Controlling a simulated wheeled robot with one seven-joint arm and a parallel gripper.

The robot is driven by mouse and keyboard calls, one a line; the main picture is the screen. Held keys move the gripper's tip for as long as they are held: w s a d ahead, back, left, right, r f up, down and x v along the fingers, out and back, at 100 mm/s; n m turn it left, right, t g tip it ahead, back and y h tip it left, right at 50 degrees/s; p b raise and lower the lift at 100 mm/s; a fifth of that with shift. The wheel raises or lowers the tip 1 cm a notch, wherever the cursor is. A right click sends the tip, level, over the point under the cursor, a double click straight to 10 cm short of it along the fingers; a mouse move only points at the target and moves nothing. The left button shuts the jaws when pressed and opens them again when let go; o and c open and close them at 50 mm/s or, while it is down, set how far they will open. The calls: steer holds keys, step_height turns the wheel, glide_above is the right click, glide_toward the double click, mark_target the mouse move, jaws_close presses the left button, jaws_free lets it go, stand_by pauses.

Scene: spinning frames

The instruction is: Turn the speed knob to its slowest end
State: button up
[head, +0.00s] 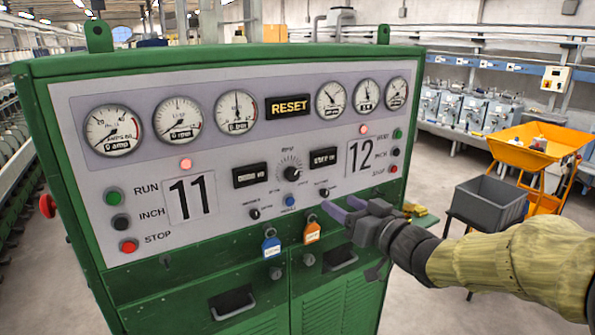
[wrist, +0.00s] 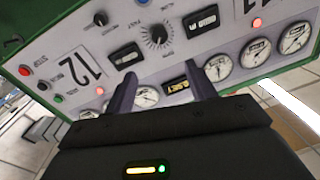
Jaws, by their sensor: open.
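The speed knob (head: 291,173) is a black knob inside a ring of scale marks, in the middle of the grey panel of a green cabinet (head: 75,215). Its pointer is too small to read. In the wrist view the knob (wrist: 157,38) appears upside down, beyond my fingertips and between their lines. My gripper (head: 342,207) is open and empty, in front of the panel, lower right of the knob in the head view. Its two dark fingers (wrist: 160,75) show apart in the wrist view. The gripper is not touching the knob.
Two smaller knobs (head: 254,213) (head: 324,192) and a blue button (head: 290,201) sit below the speed knob. Blue (head: 271,247) and orange (head: 312,232) tags hang lower. RUN, INCH and STOP buttons line both sides. A grey bin (head: 490,203) stands right.

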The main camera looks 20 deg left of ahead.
mark_target(295, 175)
steer(key=p+x, duration=0.6)
steer(key=x, duration=1)
steer(key=shift+w+a+p, duration=0.2)
steer(key=shift+a+p, duration=0.05)
steer(key=shift+p, duration=0.1)
steer(key=shift+w+a+f, duration=0.1)
steer(key=shift+w+a, duration=0.15)
steer(key=shift+a, duration=0.1)
steer(key=shift+c, duration=0.5)
steer(key=c, duration=0.9)
